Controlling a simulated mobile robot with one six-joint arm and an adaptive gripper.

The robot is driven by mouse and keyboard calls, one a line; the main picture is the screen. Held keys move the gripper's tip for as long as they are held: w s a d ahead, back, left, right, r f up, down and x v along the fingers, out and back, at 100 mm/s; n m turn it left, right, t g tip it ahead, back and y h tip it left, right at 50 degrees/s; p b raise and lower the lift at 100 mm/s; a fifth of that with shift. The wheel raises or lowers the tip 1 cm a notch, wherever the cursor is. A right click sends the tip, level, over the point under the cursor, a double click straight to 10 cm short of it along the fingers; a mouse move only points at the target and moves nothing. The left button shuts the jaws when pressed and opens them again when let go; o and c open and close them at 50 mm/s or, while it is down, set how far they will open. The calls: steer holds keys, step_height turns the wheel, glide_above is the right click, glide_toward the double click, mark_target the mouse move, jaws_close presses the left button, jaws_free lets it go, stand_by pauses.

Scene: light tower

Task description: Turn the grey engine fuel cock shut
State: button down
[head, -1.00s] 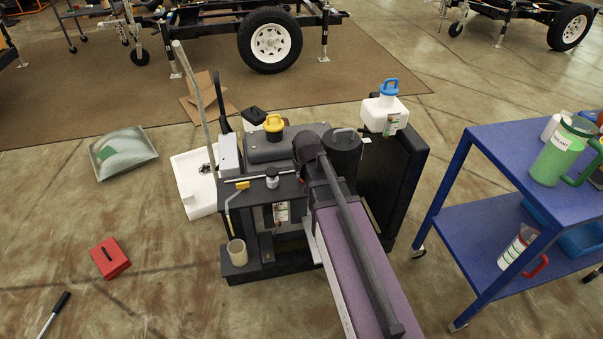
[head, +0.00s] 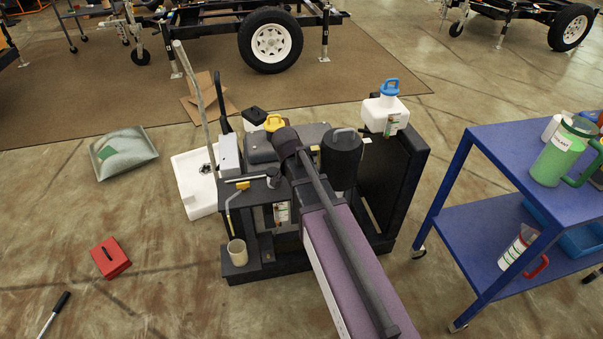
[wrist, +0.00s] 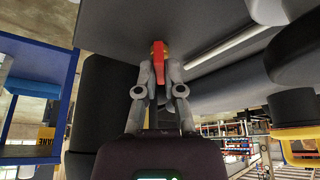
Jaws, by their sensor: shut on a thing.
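The lever points down the picture, towards my palm. In the head view my arm lies over the dark engine unit (head: 265,262) and hides the gripper and the cock.
A black cylinder (head: 341,160) and a white jug with a blue handle (head: 385,114) stand on the unit. A beige cup (head: 237,253) sits at its front left. A blue cart (head: 500,215) stands to the right. A red box (head: 110,258) lies on open floor at left.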

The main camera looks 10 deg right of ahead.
steer(key=m, duration=0.2)
steer(key=m+g, duration=0.1)
steer(key=m, duration=0.1)
steer(key=shift+w+m+g+h, duration=0.15)
steer(key=shift+m+g+h, duration=0.15)
steer(key=shift+m+g, duration=0.6)
steer(key=shift+m, duration=1)
steer(key=c, duration=0.8)
jaws_free()
steer(key=shift+o, duration=0.2)
